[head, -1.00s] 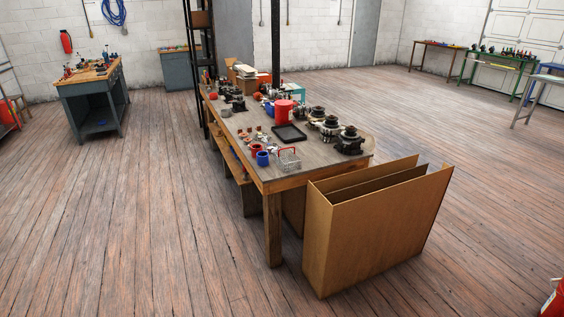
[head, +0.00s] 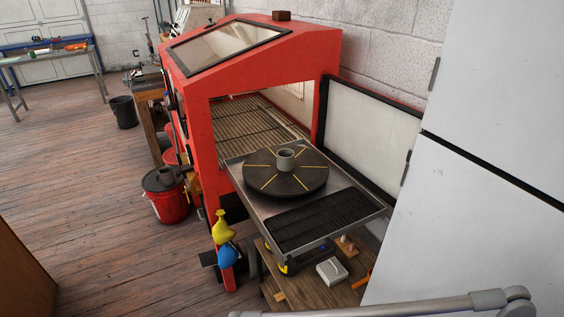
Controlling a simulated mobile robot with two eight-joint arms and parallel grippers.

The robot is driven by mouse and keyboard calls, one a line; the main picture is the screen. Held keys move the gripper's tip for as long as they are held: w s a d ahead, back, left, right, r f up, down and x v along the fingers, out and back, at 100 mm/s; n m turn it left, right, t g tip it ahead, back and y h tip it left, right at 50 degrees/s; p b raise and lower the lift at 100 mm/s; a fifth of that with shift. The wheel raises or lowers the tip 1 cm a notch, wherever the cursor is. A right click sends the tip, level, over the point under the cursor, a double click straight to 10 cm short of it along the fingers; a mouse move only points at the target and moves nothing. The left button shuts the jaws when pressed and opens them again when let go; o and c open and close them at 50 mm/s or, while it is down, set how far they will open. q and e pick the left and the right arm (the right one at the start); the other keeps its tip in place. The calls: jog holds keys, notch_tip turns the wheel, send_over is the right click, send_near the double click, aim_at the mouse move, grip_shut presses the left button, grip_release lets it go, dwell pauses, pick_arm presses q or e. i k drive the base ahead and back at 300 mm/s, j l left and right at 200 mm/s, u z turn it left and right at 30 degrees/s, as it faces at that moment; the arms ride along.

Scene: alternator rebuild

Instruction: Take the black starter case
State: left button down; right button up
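No black starter case can be made out for sure in the head view now. Neither of my grippers is in view. A red blasting cabinet (head: 262,68) stands with its side door (head: 368,138) open. A metal tray (head: 238,172) sticks out of its opening and bears a dark round turntable (head: 310,181) with yellow lines and a grey ring (head: 285,158) at its centre. A black ribbed mat (head: 320,222) lies on the tray's front part.
A red bucket (head: 170,206) and a dark bin (head: 123,111) stand on the floor left of the cabinet. A wooden stand (head: 335,292) is below the tray. A large pale cabinet (head: 490,90) blocks the right. The wooden floor (head: 100,210) at left is clear.

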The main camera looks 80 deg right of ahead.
aim_at(286, 160)
jog(key=z, duration=2.75)
